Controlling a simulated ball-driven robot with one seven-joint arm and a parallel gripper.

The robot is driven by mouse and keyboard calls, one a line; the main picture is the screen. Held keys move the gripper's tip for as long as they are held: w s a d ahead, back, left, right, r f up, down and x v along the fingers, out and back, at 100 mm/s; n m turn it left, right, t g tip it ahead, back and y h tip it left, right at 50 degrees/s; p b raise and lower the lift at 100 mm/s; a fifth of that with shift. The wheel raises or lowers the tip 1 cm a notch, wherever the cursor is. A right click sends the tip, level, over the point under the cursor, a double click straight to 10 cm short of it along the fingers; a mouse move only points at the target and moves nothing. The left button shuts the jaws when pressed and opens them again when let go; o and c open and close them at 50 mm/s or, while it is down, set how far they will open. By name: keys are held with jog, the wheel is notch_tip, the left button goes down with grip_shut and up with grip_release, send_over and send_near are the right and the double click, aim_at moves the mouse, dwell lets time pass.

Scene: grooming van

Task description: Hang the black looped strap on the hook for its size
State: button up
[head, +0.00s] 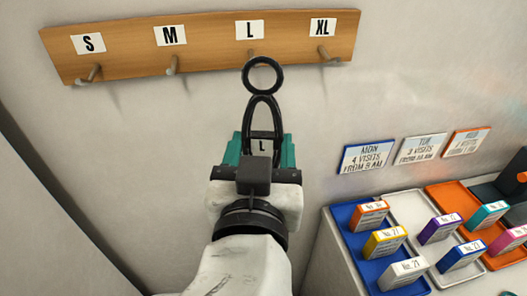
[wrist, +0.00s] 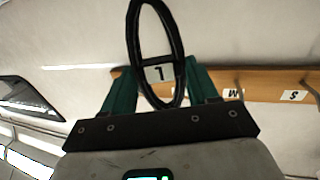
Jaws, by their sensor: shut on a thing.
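The black looped strap (head: 263,97) has a round ring at its top, a longer loop below and a white tag marked L. My gripper (head: 264,140) is shut on its lower loop, with a teal finger on each side. The strap stands up from the fingers, and its ring overlaps the lower part of the L hook (head: 252,55) in the head view. I cannot tell whether the ring is around that hook or in front of it. The strap also shows upright in the wrist view (wrist: 178,60), where its ring is out of frame.
The wooden rail (head: 208,50) on the wall also bears hooks under S (head: 95,72), M (head: 172,65) and XL (head: 323,52), all bare. At lower right, a counter holds a blue tray (head: 345,217) and others with several small boxes.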

jog(key=shift+w+a+f+p, duration=0.1)
jog(key=shift+w+a+p, duration=0.2)
jog(key=shift+w, duration=0.7)
jog(key=shift+w+a+p, duration=0.15)
jog(key=shift+w+a, duration=0.1)
jog(key=shift+w, duration=0.75)
jog(key=shift+w+a+f+b, duration=0.15)
jog(key=shift+w+f+b, duration=0.5)
jog(key=shift+b, duration=0.15)
jog(key=o, duration=1.2)
jog(key=s+b, duration=0.3)
jog(key=s, duration=0.7)
jog(key=shift+s, duration=0.4)
